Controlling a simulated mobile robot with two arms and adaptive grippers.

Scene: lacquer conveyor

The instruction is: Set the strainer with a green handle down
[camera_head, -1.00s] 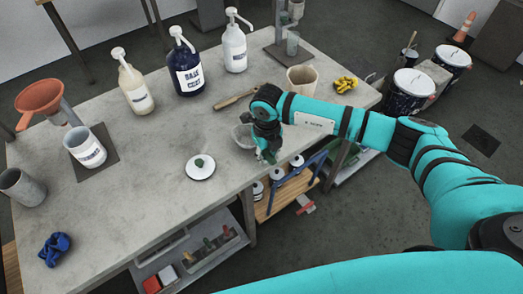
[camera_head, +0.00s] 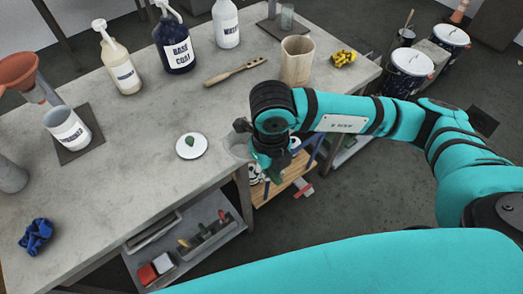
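My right gripper (camera_head: 272,165) points down at the table's front edge, at the middle of the picture. It appears shut on the strainer's green handle; a bit of green (camera_head: 276,173) shows under the fingers, which my wrist mostly hides. The strainer's pale mesh bowl (camera_head: 236,147) shows just left of the gripper, over the edge of the grey table (camera_head: 110,200). I cannot tell how high the bowl is above the tabletop. My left gripper is not in view.
A white round lid with a green spot (camera_head: 191,146) lies left of the strainer. Bottles stand at the back. A lower shelf (camera_head: 195,250) holds tools. The tabletop's front middle is clear.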

